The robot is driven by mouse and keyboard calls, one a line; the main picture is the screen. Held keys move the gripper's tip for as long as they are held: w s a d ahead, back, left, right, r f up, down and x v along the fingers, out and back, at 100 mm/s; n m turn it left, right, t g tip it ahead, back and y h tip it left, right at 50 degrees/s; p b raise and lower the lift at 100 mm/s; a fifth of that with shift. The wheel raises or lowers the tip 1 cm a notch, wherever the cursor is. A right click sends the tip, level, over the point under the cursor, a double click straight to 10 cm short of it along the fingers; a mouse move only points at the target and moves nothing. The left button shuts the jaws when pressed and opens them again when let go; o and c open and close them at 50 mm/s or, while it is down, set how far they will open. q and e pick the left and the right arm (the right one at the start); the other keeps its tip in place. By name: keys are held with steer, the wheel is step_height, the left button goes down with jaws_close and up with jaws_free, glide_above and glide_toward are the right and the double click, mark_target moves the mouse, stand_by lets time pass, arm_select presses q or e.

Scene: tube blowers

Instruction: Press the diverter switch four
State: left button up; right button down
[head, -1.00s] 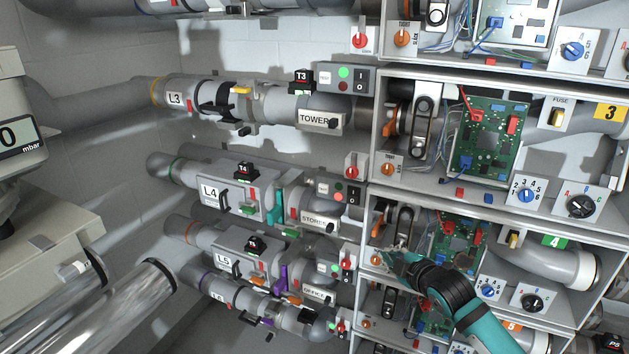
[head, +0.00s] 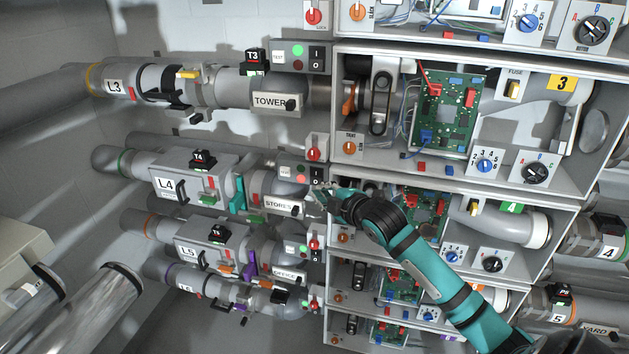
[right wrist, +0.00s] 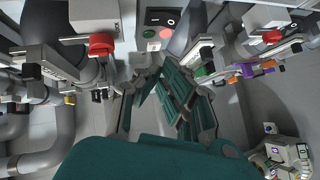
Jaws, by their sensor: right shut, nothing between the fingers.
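The line 4 diverter switch box (head: 288,171) is a small grey box beside the L4 pipe unit (head: 165,184), above the STORES label (head: 279,206). It carries two lamps and a black I/O rocker (head: 317,175). In the right wrist view a black I/O rocker (right wrist: 161,18) shows at the top centre, above a green lamp (right wrist: 149,33) and a pinkish-red lamp (right wrist: 166,34). My teal right gripper (head: 324,197) is shut and empty, just below the rocker in the head view. It also fills the middle of the right wrist view (right wrist: 157,76). Contact cannot be made out.
A red knob (head: 314,154) stands close above the rocker. The cabinet bays with circuit boards (head: 445,112) are to the right. Pipes L3 (head: 115,88) and L5 (head: 187,251) run above and below L4. A red knob (right wrist: 102,44) also stands out in the right wrist view.

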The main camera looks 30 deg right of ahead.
mark_target(310, 184)
steer(key=w+d+f+p, duration=0.1)
steer(key=w, duration=0.2)
steer(key=w+d+f, duration=0.1)
steer(key=w, duration=0.1)
steer(key=w+d+f+p, duration=0.1)
steer(key=w, duration=0.2)
steer(key=shift+w+f+p, duration=0.15)
steer(key=shift+w+p, duration=0.15)
steer(key=shift+p, duration=0.05)
steer(key=b, duration=0.1)
steer(key=f+b, duration=0.1)
steer(key=b, duration=0.1)
steer(key=shift+w+d+f+n+t, duration=0.1)
steer(key=shift+d+f+n+t, duration=0.1)
steer(key=shift+d+n+t, duration=0.15)
steer(key=shift+w+r+p, duration=0.1)
steer(key=shift+r+p, duration=0.2)
steer(key=shift+r, duration=0.15)
steer(key=shift+a, duration=0.15)
